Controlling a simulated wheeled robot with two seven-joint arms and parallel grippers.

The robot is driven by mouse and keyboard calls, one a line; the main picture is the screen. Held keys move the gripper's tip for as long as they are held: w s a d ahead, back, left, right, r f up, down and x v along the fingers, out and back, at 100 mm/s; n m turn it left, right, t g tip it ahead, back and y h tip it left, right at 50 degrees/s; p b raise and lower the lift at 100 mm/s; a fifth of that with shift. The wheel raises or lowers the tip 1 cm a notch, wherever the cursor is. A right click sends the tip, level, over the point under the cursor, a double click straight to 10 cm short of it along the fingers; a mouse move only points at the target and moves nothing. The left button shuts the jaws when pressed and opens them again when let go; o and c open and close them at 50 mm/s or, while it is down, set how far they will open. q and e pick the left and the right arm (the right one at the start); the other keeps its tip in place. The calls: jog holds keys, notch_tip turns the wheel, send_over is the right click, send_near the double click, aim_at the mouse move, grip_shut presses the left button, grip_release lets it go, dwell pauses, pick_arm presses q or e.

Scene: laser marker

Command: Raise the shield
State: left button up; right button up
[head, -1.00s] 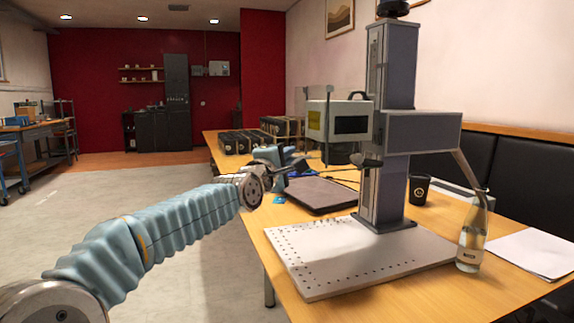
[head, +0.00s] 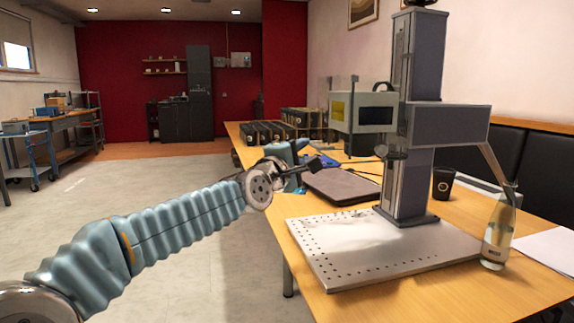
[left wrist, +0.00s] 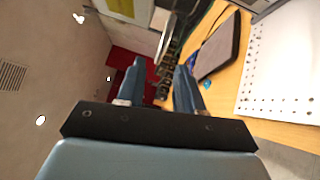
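The laser marker (head: 420,125) stands on its tall grey column over a perforated base plate (head: 380,250). A thin see-through panel (head: 341,92), which looks like the shield, hangs left of the pale box-shaped head (head: 377,116) with a dark window. My left gripper (head: 312,164) is below and left of the panel, above the table's left side, apart from it as far as I can tell. In the left wrist view its two blue fingers (left wrist: 158,88) stand apart with nothing held between them. My right gripper is out of view.
A dark flat laptop-like slab (head: 342,186) lies behind the base plate. A glass bottle (head: 497,232) stands at the plate's right front corner and a black cup (head: 443,182) behind it. Dark boxes (head: 270,132) line the table's far end.

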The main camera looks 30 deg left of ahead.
pick_arm(q)
jog(key=s+f+b, duration=0.1)
jog(key=s, duration=0.8)
jog(key=shift+d, duration=0.45)
